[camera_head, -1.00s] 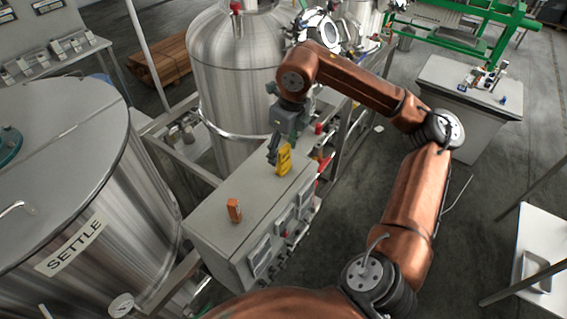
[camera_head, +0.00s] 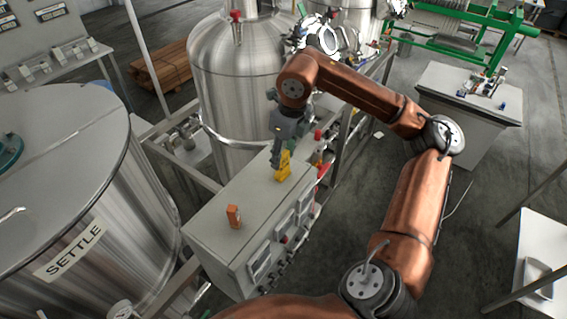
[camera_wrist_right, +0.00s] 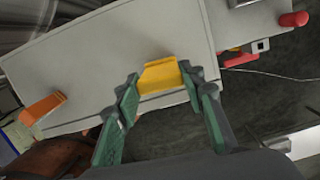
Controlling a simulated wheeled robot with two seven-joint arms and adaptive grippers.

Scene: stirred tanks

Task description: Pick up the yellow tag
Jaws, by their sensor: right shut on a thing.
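The yellow tag (camera_head: 283,168) is a small folded-looking yellow piece at the top of the grey control box (camera_head: 212,218), near its far end. My right gripper (camera_head: 278,160) points down at it and is shut on it. In the right wrist view, the tag (camera_wrist_right: 162,77) sits between the two green-padded fingertips. Whether the tag still touches the box top is hard to tell. My left gripper is not in view.
An orange block (camera_head: 234,216) stands on the box nearer me. The SETTLE tank (camera_head: 75,200) is to the left, and another steel tank (camera_head: 235,75) rises behind the box. A red knob (camera_head: 317,135) is just beyond.

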